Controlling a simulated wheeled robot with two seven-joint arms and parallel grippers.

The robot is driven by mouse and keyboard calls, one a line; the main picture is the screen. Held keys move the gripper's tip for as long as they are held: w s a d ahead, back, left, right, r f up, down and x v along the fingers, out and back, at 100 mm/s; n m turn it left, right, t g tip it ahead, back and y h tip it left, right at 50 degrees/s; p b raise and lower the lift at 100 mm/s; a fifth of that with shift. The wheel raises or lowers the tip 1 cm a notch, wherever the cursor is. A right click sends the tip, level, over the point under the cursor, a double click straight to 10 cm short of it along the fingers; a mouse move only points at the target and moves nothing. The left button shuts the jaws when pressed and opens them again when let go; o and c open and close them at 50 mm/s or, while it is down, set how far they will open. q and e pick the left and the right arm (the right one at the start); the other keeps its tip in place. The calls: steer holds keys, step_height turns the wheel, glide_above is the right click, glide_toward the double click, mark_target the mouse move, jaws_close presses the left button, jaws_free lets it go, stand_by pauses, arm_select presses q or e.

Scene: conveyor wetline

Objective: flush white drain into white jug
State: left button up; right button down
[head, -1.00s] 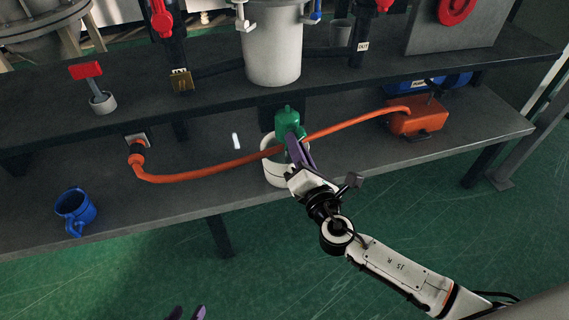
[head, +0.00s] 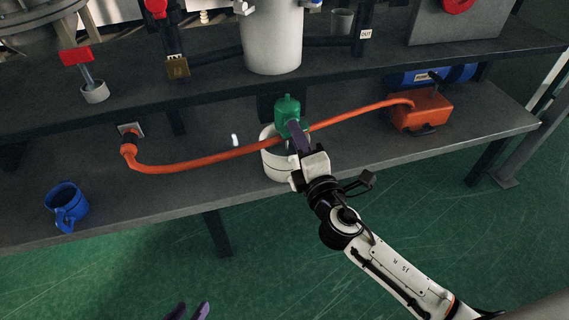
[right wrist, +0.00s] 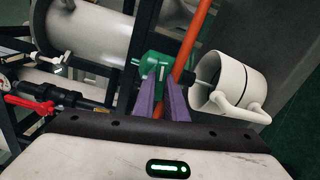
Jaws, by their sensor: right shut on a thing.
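The white jug (head: 273,163) stands upright on the lower shelf, below the white vessel (head: 272,38). A green valve piece (head: 288,106) sits beneath that vessel, above the jug's mouth. My right gripper (head: 296,130) is shut on the green piece; its purple fingers close on it in the right wrist view (right wrist: 163,95). The jug's open mouth and handle show right of the fingers in the right wrist view (right wrist: 228,85). A thin pale streak lies between the green piece and the jug there; I cannot tell if it is liquid. My left gripper (head: 189,312) is open and empty at the bottom edge.
An orange hose (head: 220,157) runs across the lower shelf past the jug to an orange pump (head: 420,110). A blue mug (head: 67,206) stands at the left. A small white object (head: 235,140) is left of the jug. The front shelf edge right of the jug is clear.

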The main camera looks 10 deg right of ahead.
steer(key=shift+f+m, duration=0.15)
steer(key=shift+m, duration=0.55)
steer(key=c, duration=2.1)
jaws_free()
steer(key=o, duration=0.3)
steer(key=shift+r, duration=0.2)
steer(key=s, duration=0.7)
steer(key=shift+d, duration=0.1)
